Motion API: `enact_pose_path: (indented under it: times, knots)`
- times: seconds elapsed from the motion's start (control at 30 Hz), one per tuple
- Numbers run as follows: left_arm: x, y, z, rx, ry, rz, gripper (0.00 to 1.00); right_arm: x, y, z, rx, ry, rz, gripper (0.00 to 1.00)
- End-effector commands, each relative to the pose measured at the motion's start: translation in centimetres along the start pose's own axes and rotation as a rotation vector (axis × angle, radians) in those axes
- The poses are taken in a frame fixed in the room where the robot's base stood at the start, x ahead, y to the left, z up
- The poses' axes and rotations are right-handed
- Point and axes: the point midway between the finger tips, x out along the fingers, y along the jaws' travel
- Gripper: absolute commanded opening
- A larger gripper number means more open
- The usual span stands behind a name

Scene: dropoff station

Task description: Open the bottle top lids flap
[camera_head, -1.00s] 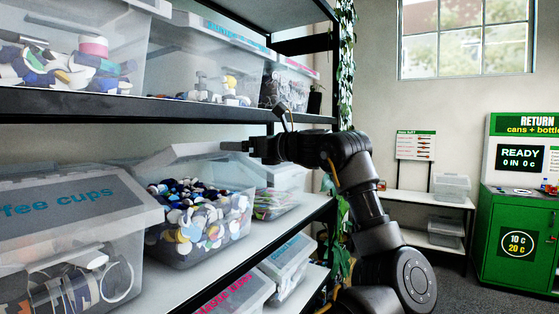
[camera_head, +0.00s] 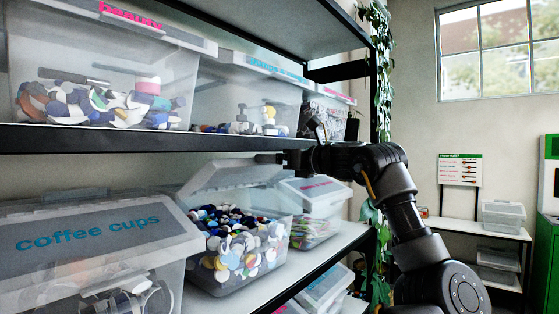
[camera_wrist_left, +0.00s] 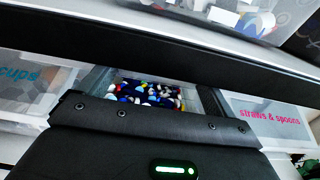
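The clear bottle tops bin (camera_head: 236,277), full of colourful caps (camera_head: 238,231), stands on the middle shelf. Its lid flap (camera_head: 225,176) is raised and tilted, with the caps exposed below it. My left gripper (camera_head: 268,158) is at the flap's upper right edge, just under the upper shelf; I cannot tell whether it touches the flap. My right gripper is not in view.
The coffee cups box (camera_head: 90,235) stands left of the bin, and the straws & spoons box (camera_head: 318,190) stands to its right. The black upper shelf edge (camera_head: 100,139) runs close above. A hanging plant (camera_head: 383,70) is at the shelf's end.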

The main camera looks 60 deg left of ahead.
Motion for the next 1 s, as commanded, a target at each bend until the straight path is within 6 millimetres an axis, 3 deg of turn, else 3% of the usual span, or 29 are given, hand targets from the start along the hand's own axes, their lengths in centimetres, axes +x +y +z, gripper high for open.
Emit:
enact_pose_path:
  times: [0.37,0.8,1.0]
  knots:
    - [-0.5,-0.1,0.0,-0.001,-0.002,-0.003,1.0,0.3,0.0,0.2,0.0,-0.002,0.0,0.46]
    - [-8.4,0.1,-0.1,-0.002,-0.004,-0.005,1.0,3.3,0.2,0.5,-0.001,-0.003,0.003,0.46]
    - [-10.4,0.1,0.1,-0.003,-0.003,-0.001,1.0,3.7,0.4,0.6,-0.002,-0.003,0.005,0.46]
